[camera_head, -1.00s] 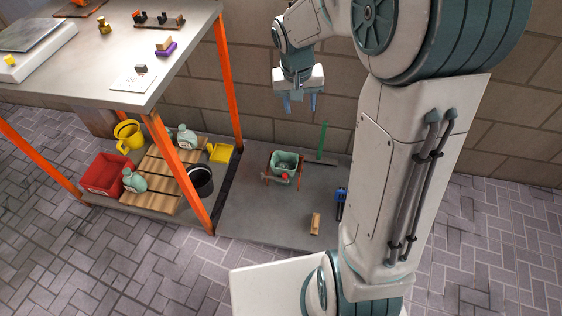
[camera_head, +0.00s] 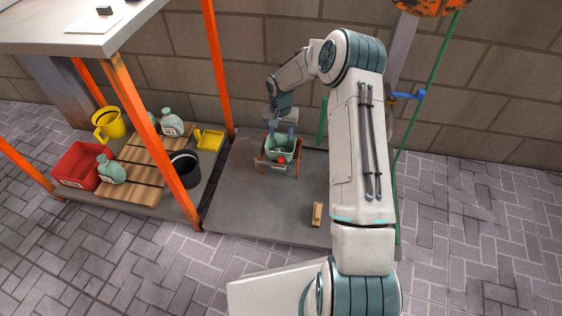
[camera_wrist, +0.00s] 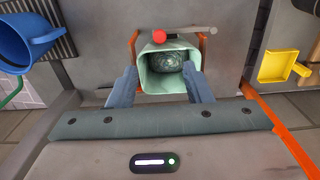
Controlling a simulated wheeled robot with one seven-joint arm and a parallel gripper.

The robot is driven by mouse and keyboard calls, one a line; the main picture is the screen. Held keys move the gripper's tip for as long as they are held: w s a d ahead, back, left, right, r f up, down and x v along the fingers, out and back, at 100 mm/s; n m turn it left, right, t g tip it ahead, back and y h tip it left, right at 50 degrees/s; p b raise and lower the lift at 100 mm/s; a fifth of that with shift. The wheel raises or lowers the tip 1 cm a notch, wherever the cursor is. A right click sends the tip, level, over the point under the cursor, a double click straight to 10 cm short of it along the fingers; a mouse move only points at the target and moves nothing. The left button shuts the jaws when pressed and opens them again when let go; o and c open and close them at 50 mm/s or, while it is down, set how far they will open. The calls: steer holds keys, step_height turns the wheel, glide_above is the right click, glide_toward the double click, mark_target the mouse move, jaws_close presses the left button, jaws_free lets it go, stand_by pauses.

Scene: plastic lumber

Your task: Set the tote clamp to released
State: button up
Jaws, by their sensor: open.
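The pale green tote (camera_head: 280,148) stands on the grey platform between orange clamp uprights. The wrist view shows its open mouth and dark inside (camera_wrist: 168,82). The clamp's red knob (camera_wrist: 159,37) sits at the left end of a grey bar (camera_wrist: 190,32), across the tote's far side in that view. The knob also shows in the head view (camera_head: 281,161). My gripper (camera_wrist: 161,90) is open, its blue fingers spread by the tote's near rim. In the head view my gripper (camera_head: 282,125) is just above and behind the tote. I cannot tell whether the fingers touch it.
A yellow scoop (camera_head: 209,139), black bucket (camera_head: 184,170), red crate (camera_head: 76,168) and bottles stand on the left lower shelf. An orange post (camera_head: 217,65) rises left of the platform. A wooden block (camera_head: 317,214) lies front right. The platform's front left is clear.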

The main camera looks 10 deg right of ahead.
mark_target(281, 159)
step_height(281, 159, down, 14)
steer(key=b, duration=0.5)
steer(key=shift+r, duration=0.25)
steer(key=shift+c, duration=0.4)
jaws_close()
